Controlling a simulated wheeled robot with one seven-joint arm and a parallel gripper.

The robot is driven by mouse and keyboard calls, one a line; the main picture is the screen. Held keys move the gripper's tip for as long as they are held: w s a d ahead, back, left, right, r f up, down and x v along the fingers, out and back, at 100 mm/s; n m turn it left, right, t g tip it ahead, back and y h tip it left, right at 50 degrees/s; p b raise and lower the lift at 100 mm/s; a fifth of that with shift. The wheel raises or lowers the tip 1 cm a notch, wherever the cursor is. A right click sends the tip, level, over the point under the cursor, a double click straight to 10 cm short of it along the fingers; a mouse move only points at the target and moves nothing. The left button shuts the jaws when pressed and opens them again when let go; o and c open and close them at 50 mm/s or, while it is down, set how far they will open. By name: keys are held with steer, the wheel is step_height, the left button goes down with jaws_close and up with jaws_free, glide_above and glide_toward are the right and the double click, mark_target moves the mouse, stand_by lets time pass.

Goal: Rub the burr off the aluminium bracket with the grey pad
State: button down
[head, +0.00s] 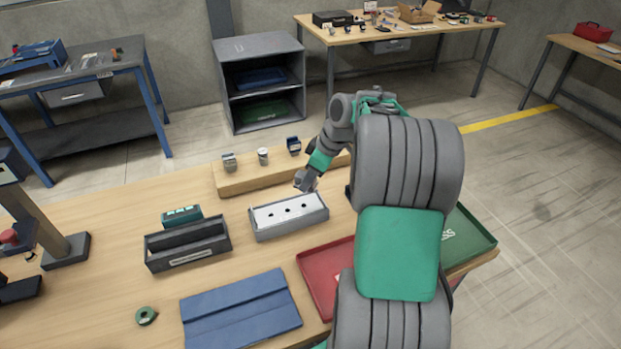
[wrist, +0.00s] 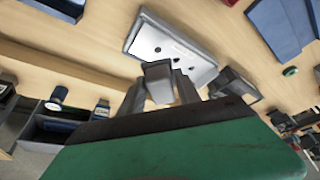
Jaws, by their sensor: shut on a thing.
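The aluminium bracket (head: 270,214) is a pale plate with several dark holes, lying in a grey holder (head: 290,230) on the wooden bench. It also shows in the wrist view (wrist: 150,42), beyond my fingers. My gripper (head: 305,182) is at the bracket's far right edge in the head view. In the wrist view my gripper (wrist: 160,92) is shut on a small grey block (wrist: 157,72), which looks like the grey pad. The pad overlaps the bracket's near edge there; I cannot tell whether they touch. I cannot make out the burr.
A wooden rack (head: 232,185) with three small items stands behind the bracket. A dark labelled bin (head: 187,258) and a teal item (head: 181,215) are left. A blue mat (head: 240,310), green roll (head: 146,315), red tray (head: 318,280) and green tray (head: 470,238) lie around.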

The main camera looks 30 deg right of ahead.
step_height(320, 180, up, 6)
steer(key=p, duration=0.4)
steer(key=shift+r, duration=0.15)
stand_by(0.3)
